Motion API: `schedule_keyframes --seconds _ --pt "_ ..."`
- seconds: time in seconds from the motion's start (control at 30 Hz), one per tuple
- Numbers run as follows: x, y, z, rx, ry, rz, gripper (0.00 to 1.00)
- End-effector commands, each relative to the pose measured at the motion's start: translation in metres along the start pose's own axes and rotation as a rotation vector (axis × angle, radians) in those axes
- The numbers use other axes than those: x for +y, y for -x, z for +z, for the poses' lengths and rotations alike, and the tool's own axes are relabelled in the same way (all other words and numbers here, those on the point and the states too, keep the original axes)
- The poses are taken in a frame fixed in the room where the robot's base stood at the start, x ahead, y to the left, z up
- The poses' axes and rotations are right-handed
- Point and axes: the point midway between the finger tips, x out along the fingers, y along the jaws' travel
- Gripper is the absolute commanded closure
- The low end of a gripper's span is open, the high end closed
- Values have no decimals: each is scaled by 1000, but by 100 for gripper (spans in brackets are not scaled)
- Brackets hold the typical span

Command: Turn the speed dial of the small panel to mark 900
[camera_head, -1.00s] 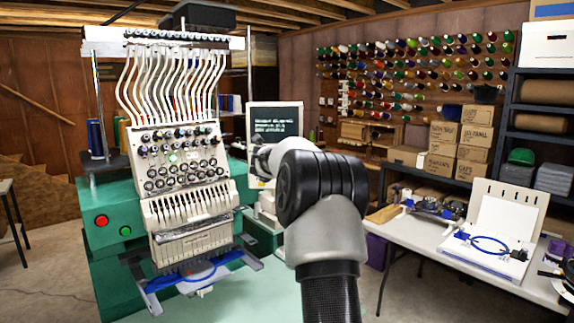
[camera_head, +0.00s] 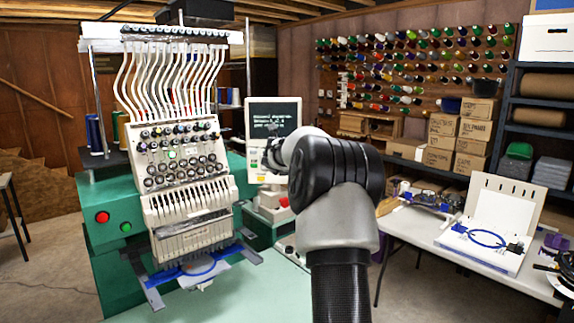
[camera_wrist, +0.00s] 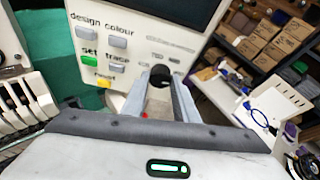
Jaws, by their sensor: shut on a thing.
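The small panel is a pale box with a dark screen (camera_head: 274,118), standing right of the embroidery machine in the head view. In the wrist view the panel face (camera_wrist: 150,42) carries labels such as design, colour, set and trace beside small buttons. Its black round dial (camera_wrist: 160,75) sits at the lower right of that face. My gripper (camera_wrist: 163,80) has its two fingers on either side of the dial and is shut on it. In the head view my arm mostly hides the gripper and dial. The dial's marks are too small to read.
The embroidery machine (camera_head: 180,170) stands close on the left. A white table (camera_head: 425,240) with blue hoops and tools is on the right. Boxes (camera_head: 462,135) and thread cones fill the shelves and wall behind.

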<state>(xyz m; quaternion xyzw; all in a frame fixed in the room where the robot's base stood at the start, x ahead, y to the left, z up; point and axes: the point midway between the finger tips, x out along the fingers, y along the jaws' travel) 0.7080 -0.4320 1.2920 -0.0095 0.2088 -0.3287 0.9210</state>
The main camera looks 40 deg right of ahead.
Motion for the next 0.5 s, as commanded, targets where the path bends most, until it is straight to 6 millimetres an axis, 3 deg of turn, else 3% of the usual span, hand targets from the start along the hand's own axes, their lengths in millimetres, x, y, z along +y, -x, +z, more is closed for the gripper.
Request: schedule_keyframes --seconds 0.1,0.13,0.23,0.5 --pt "0 0 1 -2 1 1 96" --pt "0 0 1 -2 1 1 70" --pt "0 0 1 -2 1 0 55" --pt "0 0 0 -1 2 0 55"
